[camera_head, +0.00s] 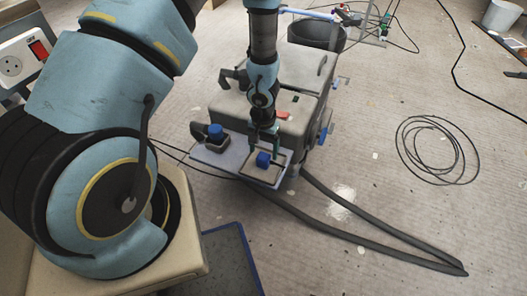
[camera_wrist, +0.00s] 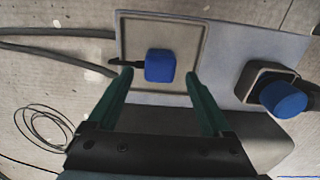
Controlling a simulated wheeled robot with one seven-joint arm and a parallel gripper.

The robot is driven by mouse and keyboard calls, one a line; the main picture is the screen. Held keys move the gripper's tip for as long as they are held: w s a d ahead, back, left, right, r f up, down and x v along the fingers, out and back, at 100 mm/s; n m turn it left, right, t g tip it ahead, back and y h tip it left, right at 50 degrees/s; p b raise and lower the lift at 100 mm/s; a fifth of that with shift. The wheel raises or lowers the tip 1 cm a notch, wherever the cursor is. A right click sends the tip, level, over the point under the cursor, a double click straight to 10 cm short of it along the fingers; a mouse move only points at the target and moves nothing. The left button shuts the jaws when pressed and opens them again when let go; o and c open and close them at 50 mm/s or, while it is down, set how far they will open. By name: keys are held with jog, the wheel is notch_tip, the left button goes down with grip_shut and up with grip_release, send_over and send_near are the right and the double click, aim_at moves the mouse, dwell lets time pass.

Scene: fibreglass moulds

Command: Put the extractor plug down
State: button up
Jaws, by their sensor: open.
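A blue plug (camera_head: 263,159) with a dark cable stub rests on a square framed pad (camera_head: 278,166) at the right end of a pale shelf (camera_head: 230,158) on the extractor. In the wrist view, the plug (camera_wrist: 160,66) lies on the pad (camera_wrist: 190,30), inside its raised border. My gripper (camera_head: 263,142) is open just above the plug. Its green fingers (camera_wrist: 160,80) stand apart on both sides of the plug, with visible gaps and no contact seen. A second blue part (camera_head: 215,131) sits in a dark socket on the shelf; it also shows in the wrist view (camera_wrist: 284,98).
The grey extractor (camera_head: 285,105) stands behind the shelf. Its dark hose (camera_head: 370,240) loops over the floor in front and to the right. A coiled black cable (camera_head: 437,150) lies on the floor at right. A blue-edged dark panel (camera_head: 228,262) is low in front.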

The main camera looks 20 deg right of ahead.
aim_at(264, 156)
notch_tip(264, 156, up, 7)
jog(key=p, duration=0.3)
jog(key=w+a+r+n+t, duration=0.1)
jog(key=w+a+r+n, duration=0.45)
jog(key=a+r, duration=0.95)
jog(key=s+a+r+n, duration=0.2)
jog(key=s+a+r, duration=0.2)
jog(key=a+r, duration=0.6)
notch_tip(264, 156, up, 2)
jog(key=shift+s+a+r+t, duration=0.15)
jog(key=shift+r+t, duration=0.1)
jog(key=shift+t, duration=0.05)
